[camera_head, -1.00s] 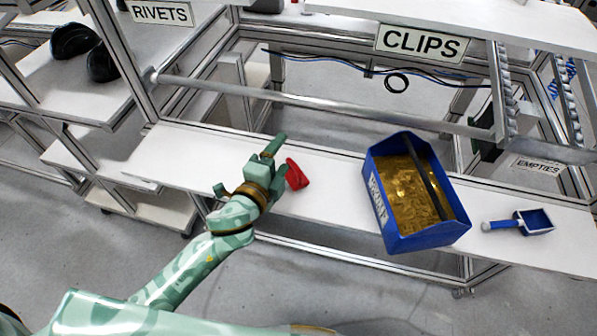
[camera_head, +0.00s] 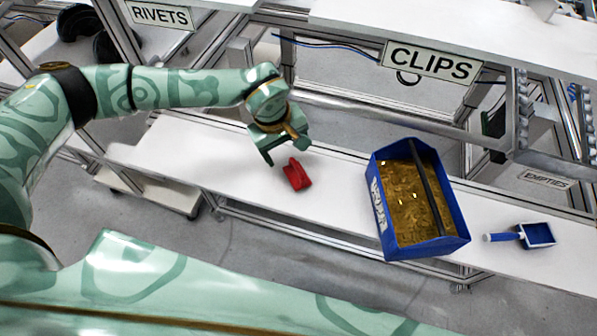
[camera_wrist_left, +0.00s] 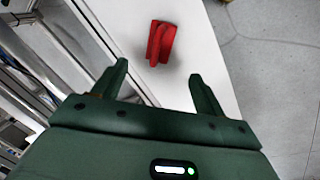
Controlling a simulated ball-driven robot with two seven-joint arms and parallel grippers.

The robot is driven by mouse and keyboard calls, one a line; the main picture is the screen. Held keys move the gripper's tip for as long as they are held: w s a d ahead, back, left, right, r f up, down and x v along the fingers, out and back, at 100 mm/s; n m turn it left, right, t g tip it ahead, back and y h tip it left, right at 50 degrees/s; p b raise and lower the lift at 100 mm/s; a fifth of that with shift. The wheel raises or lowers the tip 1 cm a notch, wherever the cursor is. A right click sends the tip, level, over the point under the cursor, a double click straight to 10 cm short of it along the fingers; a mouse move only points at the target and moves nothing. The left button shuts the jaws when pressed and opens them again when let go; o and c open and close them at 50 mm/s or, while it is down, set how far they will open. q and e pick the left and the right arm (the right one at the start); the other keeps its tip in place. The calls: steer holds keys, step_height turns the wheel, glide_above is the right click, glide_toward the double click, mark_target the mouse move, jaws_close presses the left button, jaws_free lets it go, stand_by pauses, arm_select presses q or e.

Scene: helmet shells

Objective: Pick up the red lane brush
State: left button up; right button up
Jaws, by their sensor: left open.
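The red lane brush (camera_head: 297,174) lies on the white shelf, left of the blue bin. It also shows in the left wrist view (camera_wrist_left: 161,43), just beyond the fingertips and roughly between their lines. My left gripper (camera_head: 287,156) is open and empty, close above the brush on its upper-left side, with its fingers pointing down toward the shelf. In the left wrist view its two fingers (camera_wrist_left: 160,72) stand wide apart, with bare shelf between them. I cannot tell the exact height of the fingers above the brush. My right gripper is not in view.
A blue bin (camera_head: 458,243) of brass-coloured small parts stands right of the brush on the white shelf (camera_head: 340,205). A blue scoop (camera_head: 537,235) lies further right. A metal rail (camera_head: 400,122) runs behind the shelf, below the CLIPS sign (camera_head: 432,62).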

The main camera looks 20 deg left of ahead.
arm_select(q)
glide_above(298, 176)
steer(key=a, duration=0.1)
steer(key=f, duration=0.6)
steer(key=shift+s+a+f, duration=0.15)
steer(key=shift+s+f, duration=0.1)
steer(key=shift+s, duration=0.1)
steer(key=shift+w+d+f, duration=0.1)
steer(key=shift+d+f, duration=0.05)
steer(key=shift+f, duration=0.75)
steer(key=shift+d+f, duration=0.2)
steer(key=shift+f, duration=0.75)
steer(key=shift+w+d+f, duration=0.1)
steer(key=shift+d+f, duration=0.05)
steer(key=shift+f, duration=0.75)
steer(key=c, duration=1.2)
steer(key=shift+r, duration=0.1)
